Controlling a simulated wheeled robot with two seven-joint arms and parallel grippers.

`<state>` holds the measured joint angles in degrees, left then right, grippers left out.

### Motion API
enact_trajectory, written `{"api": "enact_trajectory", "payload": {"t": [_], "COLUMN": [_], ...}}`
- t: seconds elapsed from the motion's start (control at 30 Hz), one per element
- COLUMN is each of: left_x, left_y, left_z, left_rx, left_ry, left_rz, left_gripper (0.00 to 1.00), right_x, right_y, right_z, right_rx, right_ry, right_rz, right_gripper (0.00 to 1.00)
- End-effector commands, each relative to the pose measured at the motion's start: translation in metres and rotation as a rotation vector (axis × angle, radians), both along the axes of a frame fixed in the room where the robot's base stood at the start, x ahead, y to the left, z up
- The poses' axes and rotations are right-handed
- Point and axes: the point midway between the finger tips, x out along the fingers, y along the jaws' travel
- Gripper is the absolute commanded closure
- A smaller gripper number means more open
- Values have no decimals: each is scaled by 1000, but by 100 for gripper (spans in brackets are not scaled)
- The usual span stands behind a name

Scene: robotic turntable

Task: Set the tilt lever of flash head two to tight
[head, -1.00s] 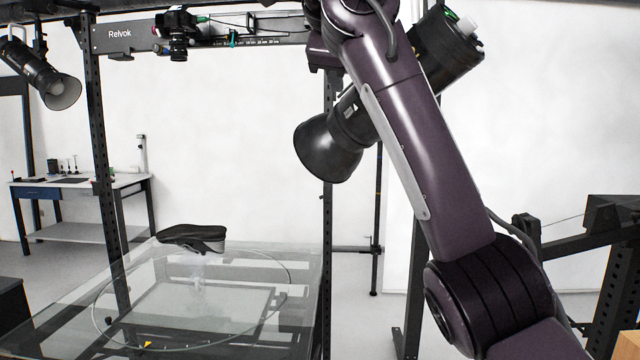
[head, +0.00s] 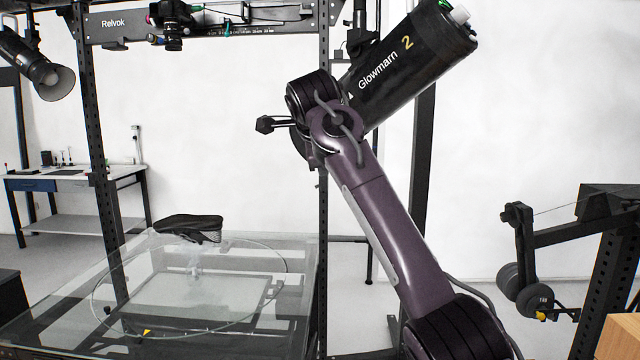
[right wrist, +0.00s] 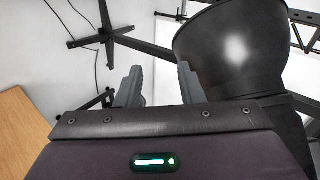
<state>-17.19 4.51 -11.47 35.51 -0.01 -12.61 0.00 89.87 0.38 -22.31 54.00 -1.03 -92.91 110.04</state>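Flash head two (head: 400,68) is the black cylinder marked "Glowmarn 2" at the upper middle of the head view, tilted with its rear end up to the right. My right arm covers its lower front end. A large black reflector (right wrist: 230,50) stands close to the right of my right gripper (right wrist: 158,84) in the right wrist view. The gripper's two grey fingers are apart, with nothing seen between them. A small dark knob on a short rod (head: 265,125) juts left of my arm's end; I cannot tell what it is. I cannot make out the tilt lever. My left gripper is out of view.
A glass turntable (head: 100,292) with a dark shoe-like object (head: 190,227) stands at lower left. A camera (head: 172,25) hangs from the "Relvok" rail (head: 113,23). Another flash head (head: 45,75) hangs at far left. Black frame posts and a weighted arm (head: 520,280) stand nearby.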

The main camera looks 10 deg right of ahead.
Motion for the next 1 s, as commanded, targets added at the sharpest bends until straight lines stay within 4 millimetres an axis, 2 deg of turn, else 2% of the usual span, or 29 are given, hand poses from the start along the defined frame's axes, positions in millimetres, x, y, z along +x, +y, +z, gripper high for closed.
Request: {"api": "enact_trajectory", "payload": {"t": [0.1, 0.3, 0.5, 0.77, 1.0], "left_x": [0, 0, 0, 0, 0], "left_y": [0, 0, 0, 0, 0], "left_z": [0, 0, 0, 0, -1], "left_rx": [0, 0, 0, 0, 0], "left_ry": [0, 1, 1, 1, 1], "left_rz": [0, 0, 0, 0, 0], "left_gripper": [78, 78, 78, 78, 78], "right_x": [9, 19, 23, 23, 23], "right_y": [-1, -2, -2, -2, -1], "right_z": [-22, -48, -57, -58, -57], "right_rx": [-20, -48, -59, -60, -66], "right_ry": [25, 53, 63, 64, 58], "right_rz": [24, 58, 70, 72, 80], "right_gripper": [65, 65, 65, 65, 95]}}
